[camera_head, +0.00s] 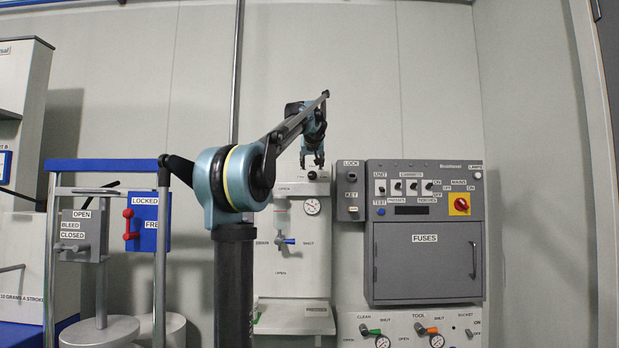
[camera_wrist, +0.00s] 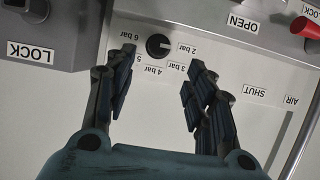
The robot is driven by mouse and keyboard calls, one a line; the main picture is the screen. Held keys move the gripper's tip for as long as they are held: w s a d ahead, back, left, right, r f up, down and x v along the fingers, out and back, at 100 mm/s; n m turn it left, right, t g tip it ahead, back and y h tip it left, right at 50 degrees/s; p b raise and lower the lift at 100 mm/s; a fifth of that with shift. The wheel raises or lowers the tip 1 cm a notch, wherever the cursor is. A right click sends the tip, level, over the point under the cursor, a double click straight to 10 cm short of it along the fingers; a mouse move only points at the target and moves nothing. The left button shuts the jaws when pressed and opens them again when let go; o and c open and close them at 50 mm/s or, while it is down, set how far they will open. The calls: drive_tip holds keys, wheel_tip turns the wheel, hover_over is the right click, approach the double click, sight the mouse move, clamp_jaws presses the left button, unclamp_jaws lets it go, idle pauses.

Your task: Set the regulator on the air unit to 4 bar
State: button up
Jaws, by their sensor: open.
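The regulator knob (camera_wrist: 158,45) is a round black dial on the pale air unit panel. In the wrist view, labels from 2 bar to 6 bar are set around it, upside down. Its small white mark seems to point towards the 2 bar label (camera_wrist: 187,48); the 4 bar label (camera_wrist: 147,70) is on the side nearer my gripper. My gripper (camera_wrist: 152,76) is open and empty, with its fingers apart on either side below the knob, not closed on it. In the head view, my gripper (camera_head: 313,162) hangs at the top of the air unit (camera_head: 275,250), close to the knob (camera_head: 312,175).
A round gauge (camera_head: 312,206) and a blue-handled valve (camera_head: 284,241) sit lower on the air unit. A grey lock box (camera_head: 350,190) and the fuse cabinet (camera_head: 424,250) stand close on the right. A red handle (camera_wrist: 306,27) shows at the wrist view's upper right.

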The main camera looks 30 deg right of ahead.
sight(312, 173)
drive_tip(key=x, duration=1)
drive_tip(key=shift+a, duration=0.1)
drive_tip(key=shift+s+f, duration=0.1)
drive_tip(key=c, duration=1)
